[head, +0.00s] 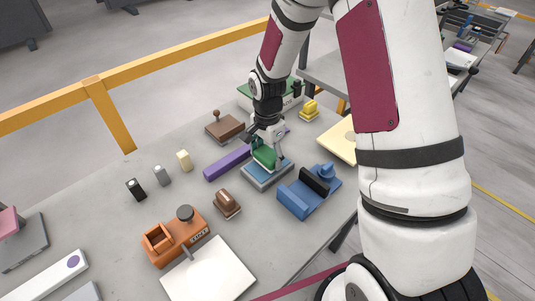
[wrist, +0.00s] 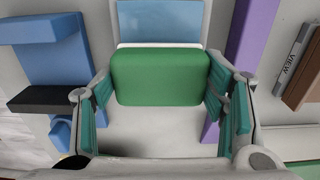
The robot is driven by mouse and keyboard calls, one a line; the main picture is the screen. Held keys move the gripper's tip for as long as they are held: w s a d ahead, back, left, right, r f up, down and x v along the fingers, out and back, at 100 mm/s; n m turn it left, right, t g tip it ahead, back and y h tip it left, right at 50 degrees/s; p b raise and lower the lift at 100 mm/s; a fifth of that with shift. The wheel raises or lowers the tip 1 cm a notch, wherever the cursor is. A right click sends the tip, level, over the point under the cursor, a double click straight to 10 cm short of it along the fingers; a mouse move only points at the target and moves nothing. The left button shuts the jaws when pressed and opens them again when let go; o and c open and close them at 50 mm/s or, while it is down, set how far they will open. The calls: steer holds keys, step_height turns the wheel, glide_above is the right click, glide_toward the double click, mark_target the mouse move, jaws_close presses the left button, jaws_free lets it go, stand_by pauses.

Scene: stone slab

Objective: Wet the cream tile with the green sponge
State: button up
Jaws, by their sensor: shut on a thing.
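My gripper (head: 268,146) is shut on the green sponge (head: 264,157). In the wrist view the sponge (wrist: 160,78) sits between the two teal-padded fingers. A shallow tray with a blue inside and pale rim (head: 268,180) lies directly under the sponge in the head view. Its blue surface (wrist: 158,20) shows beyond the sponge in the wrist view. I cannot tell whether the sponge touches it. A flat cream tile (head: 340,142) lies to the right on the slab, partly hidden by my arm. The sponge is apart from it.
A blue holder with a black part (head: 308,194) stands right of the tray. A purple bar (head: 227,162) lies to its left. A brown stamp-like block (head: 226,204), an orange holder (head: 175,238) and a white plate (head: 208,272) are nearer. A yellow object (head: 309,110) stands behind.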

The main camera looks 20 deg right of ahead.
mark_target(267, 153)
steer(key=shift+f, duration=0.6)
stand_by(1.4)
steer(key=shift+r, duration=0.1)
steer(key=shift+r+p, duration=1.1)
steer(key=shift+r, duration=2.35)
